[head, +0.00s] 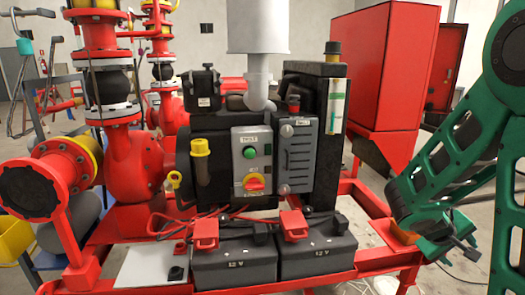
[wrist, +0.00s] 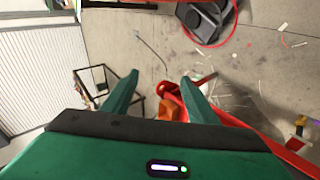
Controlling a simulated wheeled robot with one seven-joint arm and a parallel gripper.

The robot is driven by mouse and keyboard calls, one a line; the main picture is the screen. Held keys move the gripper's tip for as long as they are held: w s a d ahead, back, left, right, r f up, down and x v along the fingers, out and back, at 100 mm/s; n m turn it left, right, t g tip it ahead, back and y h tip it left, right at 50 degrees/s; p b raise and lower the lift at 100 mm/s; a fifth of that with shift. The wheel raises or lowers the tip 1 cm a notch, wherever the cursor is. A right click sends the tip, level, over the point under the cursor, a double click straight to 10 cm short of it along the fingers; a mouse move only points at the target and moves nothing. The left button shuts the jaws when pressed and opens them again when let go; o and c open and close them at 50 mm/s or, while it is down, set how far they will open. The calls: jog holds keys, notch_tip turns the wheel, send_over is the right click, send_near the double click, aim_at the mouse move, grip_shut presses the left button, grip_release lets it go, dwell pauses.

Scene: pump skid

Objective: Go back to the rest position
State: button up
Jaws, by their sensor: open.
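My green arm (head: 450,150) stands at the right of the head view, folded beside the skid. My gripper (head: 470,248) hangs low at the right, just outside the red skid frame (head: 375,205). The gripper is open and empty.
The pump skid carries a control box with a green button (head: 250,153) and a red-yellow switch (head: 254,182). Two 12 V batteries (head: 235,266) sit in front. A red cabinet (head: 385,70) stands behind. The wrist view shows littered concrete floor (wrist: 150,45).

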jog(key=s+a+r+m+g+y, duration=0.1)
jog(key=s+a+r+m+y, duration=0.1)
jog(key=s+a, duration=0.5)
jog(key=s+a+r+m+g+y, duration=0.1)
jog(key=s+a+r+m+y, duration=0.2)
jog(key=s, duration=1.1)
jog(key=a+m+y, duration=0.2)
jog(key=a+y, duration=0.1)
jog(key=y, duration=0.1)
jog(key=shift+a+g+y, duration=0.3)
jog(key=shift+a, duration=0.1)
jog(key=shift+w+f, duration=0.3)
jog(key=shift+w, duration=0.35)
